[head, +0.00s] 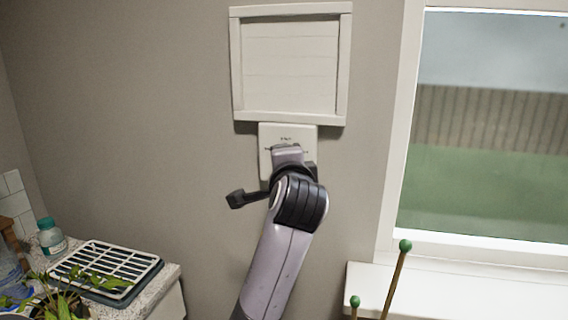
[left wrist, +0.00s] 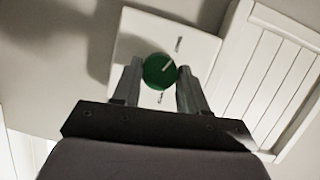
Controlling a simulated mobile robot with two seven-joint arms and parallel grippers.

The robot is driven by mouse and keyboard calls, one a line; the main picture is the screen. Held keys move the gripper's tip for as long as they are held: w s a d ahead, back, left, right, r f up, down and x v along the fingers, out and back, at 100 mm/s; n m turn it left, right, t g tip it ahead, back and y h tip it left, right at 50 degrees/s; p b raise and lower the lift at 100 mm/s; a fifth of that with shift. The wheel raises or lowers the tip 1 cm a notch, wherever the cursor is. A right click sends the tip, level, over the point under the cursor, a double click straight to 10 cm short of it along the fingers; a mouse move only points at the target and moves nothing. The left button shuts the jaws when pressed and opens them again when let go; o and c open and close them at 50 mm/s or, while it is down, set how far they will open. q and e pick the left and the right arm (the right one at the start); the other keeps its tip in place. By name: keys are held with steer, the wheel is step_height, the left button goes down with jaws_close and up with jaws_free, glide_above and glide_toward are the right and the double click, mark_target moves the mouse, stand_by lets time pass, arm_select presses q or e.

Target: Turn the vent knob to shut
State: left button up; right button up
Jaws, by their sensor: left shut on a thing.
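In the left wrist view the pointer slants up and right, roughly toward the upper of two small dark labels. My left gripper (left wrist: 158,69) has one finger on each side of the knob and is shut on it. In the head view the plate (head: 270,133) shows below the vent (head: 290,68), and my left arm hides the knob and fingertips. The vent's slats look flat, with thin lines between them. My right gripper is in neither view.
A window (head: 480,130) with a white sill (head: 450,292) is on the right. Two green-tipped stakes (head: 404,247) rise in front. A counter at lower left holds a white rack (head: 105,268), a teal-capped bottle (head: 51,238) and a leafy plant (head: 62,300). The wall around the plate is clear.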

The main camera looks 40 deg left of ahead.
arm_select(q)
steer(key=shift+n, duration=0.5)
steer(key=o, duration=1.1)
steer(key=shift+c, duration=0.2)
steer(key=shift+d, duration=0.1)
steer(key=v, duration=0.7)
steer(key=shift+b, duration=0.4)
steer(key=shift+s, duration=0.1)
